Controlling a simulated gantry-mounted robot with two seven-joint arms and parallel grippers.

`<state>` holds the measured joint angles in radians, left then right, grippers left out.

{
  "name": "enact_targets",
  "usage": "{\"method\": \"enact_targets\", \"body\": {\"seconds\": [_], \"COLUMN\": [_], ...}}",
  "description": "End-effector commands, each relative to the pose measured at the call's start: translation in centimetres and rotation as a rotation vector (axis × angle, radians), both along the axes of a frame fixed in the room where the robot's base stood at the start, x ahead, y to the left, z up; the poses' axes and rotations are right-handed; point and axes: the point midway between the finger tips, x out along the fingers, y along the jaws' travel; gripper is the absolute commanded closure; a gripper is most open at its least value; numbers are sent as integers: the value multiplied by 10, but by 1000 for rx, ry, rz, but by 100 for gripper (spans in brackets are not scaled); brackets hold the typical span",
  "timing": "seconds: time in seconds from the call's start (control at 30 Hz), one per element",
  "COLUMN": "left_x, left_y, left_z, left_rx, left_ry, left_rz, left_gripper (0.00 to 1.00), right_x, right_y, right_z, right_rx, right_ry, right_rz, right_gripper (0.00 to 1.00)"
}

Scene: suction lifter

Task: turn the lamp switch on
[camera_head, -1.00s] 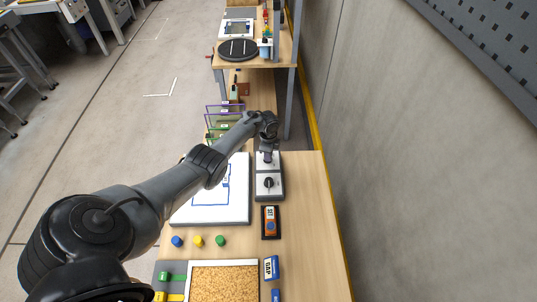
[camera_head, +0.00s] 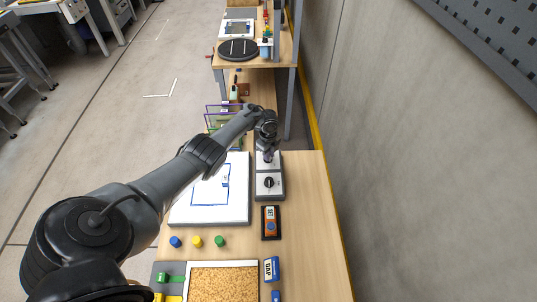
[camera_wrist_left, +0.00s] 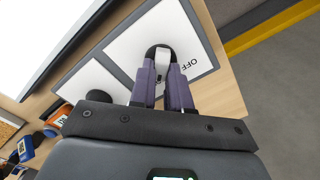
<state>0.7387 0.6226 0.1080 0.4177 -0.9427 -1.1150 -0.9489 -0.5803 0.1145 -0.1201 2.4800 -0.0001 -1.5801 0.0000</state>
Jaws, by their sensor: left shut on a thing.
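The lamp switch (camera_wrist_left: 163,54) shows in the left wrist view as a pale lever on a round black base, set in a white plate marked OFF. My left gripper (camera_wrist_left: 164,78) is shut on this lever, with a finger on each side of it. In the head view my left gripper (camera_head: 268,156) points down at the far plate of the grey switch box (camera_head: 270,197) and hides most of the switch. A black knob (camera_head: 269,183) sits on the box's near plate. My right gripper is in neither view.
A white board (camera_head: 208,217) with blue lines lies left of the box. An orange device (camera_head: 270,222) is in front of it. Three coloured pegs (camera_head: 198,241) and a cork tray (camera_head: 222,264) are nearer. A wall is on the right; the table's right side is clear.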

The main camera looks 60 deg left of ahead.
Motion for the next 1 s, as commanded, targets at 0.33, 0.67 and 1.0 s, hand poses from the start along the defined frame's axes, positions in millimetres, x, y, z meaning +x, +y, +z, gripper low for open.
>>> {"method": "enact_targets", "body": {"seconds": [0.33,0.67,1.0], "left_x": [0,0,0], "left_y": [0,0,1], "left_z": [0,0,27], "left_rx": [0,0,1], "left_ry": [1,1,-1], "left_rz": [-3,-1,-1], "left_gripper": [75,57,57], "right_x": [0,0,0], "right_y": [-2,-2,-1], "right_z": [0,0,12], "right_rx": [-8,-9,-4], "right_ry": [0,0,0], "right_rz": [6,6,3], "right_gripper": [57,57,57]}}
